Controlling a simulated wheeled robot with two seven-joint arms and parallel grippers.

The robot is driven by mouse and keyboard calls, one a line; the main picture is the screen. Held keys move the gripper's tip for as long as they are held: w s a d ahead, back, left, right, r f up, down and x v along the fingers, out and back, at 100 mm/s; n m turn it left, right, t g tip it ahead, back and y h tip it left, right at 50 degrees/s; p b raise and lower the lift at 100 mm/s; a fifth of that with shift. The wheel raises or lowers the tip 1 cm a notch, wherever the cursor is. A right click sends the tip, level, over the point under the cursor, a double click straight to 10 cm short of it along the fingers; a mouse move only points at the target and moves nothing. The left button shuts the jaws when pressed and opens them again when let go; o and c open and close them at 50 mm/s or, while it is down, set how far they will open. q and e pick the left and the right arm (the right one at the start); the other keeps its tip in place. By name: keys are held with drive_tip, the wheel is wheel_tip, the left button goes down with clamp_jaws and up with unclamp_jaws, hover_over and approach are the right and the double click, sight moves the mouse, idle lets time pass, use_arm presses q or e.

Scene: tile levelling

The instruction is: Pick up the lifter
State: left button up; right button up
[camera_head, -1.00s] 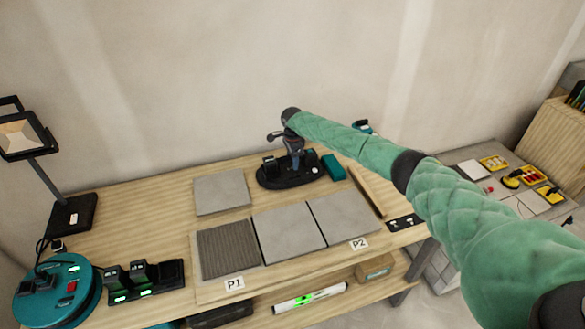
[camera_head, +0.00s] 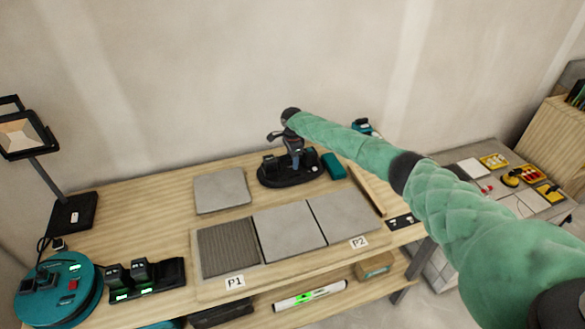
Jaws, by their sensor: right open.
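A black oval stand (camera_head: 286,183) sits at the back middle of the workbench, with dark upright parts on it. I take this to be the lifter on its dock, but its shape is partly covered and too small to be sure. My right arm, in a green sleeve, reaches in from the right. My right gripper (camera_head: 292,147) points down over the stand, close to the dark upright parts, and is open. I cannot tell whether it touches them. My left gripper is not in view.
A loose grey tile (camera_head: 221,191) lies left of the stand. Grey tiles (camera_head: 289,231) and a ridged panel (camera_head: 228,247) lie in front. A teal box (camera_head: 334,166) is right of the stand. A lamp (camera_head: 72,213), a teal round device (camera_head: 58,290) and a charger (camera_head: 146,281) stand left.

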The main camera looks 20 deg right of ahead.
drive_tip(key=c, duration=1)
drive_tip(key=shift+r, duration=0.1)
clamp_jaws()
drive_tip(key=shift+w, duration=0.1)
